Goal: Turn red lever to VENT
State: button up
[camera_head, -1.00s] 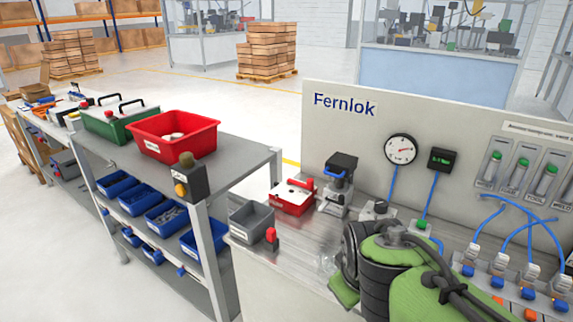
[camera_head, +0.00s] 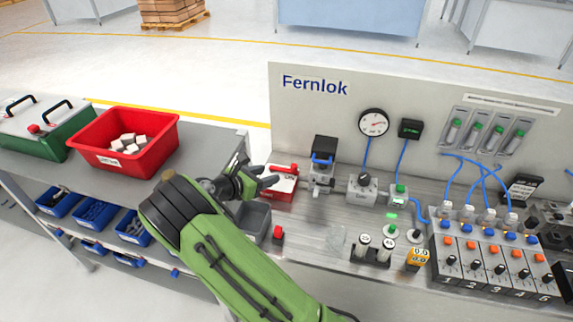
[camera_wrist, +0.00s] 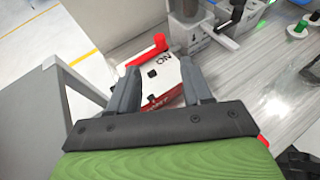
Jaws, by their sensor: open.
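The red box with a white top plate (camera_head: 283,190) sits on the bench, left of a small press. Its red lever (camera_head: 287,168) lies across the far edge of the plate. In the wrist view the lever (camera_wrist: 147,50) lies beside the "ON" marking on the white plate (camera_wrist: 166,72). Another marking nearer my gripper is too blurred and partly covered to read surely. My gripper (camera_head: 271,176) is open and empty at the box's left side. In the wrist view its two fingers (camera_wrist: 160,78) stand apart over the plate, with the lever beyond their tips.
The small press (camera_head: 321,165) stands just right of the box. A grey bin (camera_head: 254,218) and a red-capped switch (camera_head: 278,234) are close in front. A red crate (camera_head: 124,150) stands on the left shelf. The panel with the gauge (camera_head: 374,123) rises behind.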

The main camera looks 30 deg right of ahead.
aim_at(292, 167)
jog(key=x, duration=0.6)
jog(key=b+x, duration=0.1)
jog(key=x, duration=0.6)
jog(key=shift+a+f, duration=0.15)
jog(key=shift+f, duration=0.05)
grip_shut()
